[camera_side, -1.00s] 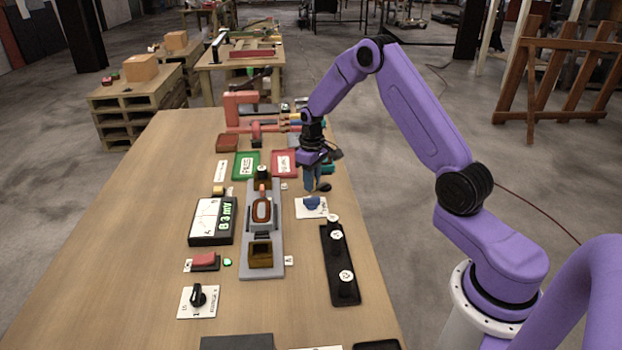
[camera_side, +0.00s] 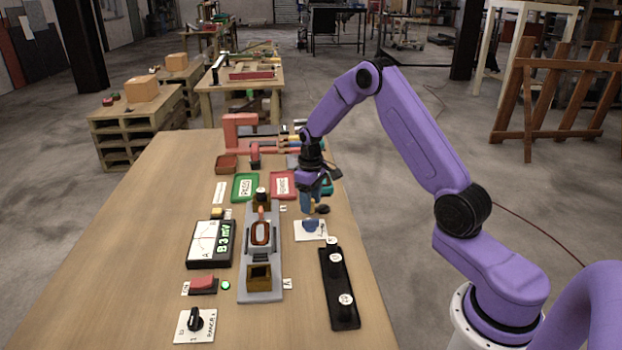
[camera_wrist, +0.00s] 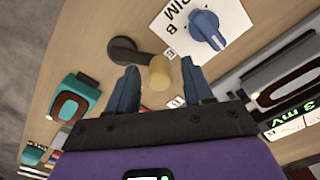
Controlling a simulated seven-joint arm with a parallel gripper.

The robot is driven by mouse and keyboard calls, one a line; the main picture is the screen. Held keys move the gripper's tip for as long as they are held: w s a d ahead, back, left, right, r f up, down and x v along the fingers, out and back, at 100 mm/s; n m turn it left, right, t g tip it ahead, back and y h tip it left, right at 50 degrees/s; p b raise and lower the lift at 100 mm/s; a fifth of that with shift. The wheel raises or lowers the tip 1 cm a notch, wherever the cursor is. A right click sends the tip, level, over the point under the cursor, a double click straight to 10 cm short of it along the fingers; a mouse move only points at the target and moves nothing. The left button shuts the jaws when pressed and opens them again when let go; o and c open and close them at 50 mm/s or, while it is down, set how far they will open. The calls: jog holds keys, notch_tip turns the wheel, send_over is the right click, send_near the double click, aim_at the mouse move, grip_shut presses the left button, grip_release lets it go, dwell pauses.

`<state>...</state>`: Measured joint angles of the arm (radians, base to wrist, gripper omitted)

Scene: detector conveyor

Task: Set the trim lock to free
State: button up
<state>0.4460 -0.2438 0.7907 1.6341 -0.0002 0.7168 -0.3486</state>
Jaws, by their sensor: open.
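The trim lock appears to be the dark lever (camera_wrist: 137,56) with a tan cylindrical knob (camera_wrist: 160,73), beside the white TRIM B plate (camera_wrist: 177,20) with its blue dial (camera_wrist: 207,27). In the wrist view the knob lies in the gap between the fingertips of my gripper (camera_wrist: 161,82). The blue fingers are apart; I cannot tell whether either touches the knob. In the side view my gripper (camera_side: 311,208) is just behind the plate (camera_side: 303,237) and dial (camera_side: 310,225). My fingers partly hide the lever there, and its setting cannot be read.
Left of the dial stands a grey rail fixture (camera_side: 245,290) with a coil. A meter (camera_side: 207,243) reading 3 mV is further left. A black strip with several white-topped knobs (camera_side: 340,300) is in front. Green (camera_side: 244,190) and red (camera_side: 283,186) trays lie behind. The table's left side is clear.

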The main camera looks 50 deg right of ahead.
notch_tip(320, 180, up, 17)
jog(key=shift+f, duration=0.15)
jog(key=shift+a, duration=0.15)
dwell(0.5)
jog(key=s+a+r+n, duration=0.1)
jog(key=s+a+n, duration=0.4)
jog(key=s+a, duration=1.1)
jog(key=s+a+f+n, duration=0.1)
jog(key=s+n, duration=0.2)
jog(key=s, duration=0.7)
jog(key=s+a+f+n, duration=0.2)
jog(key=s+n, duration=0.1)
jog(key=s, duration=0.8)
jog(key=shift+a, duration=0.15)
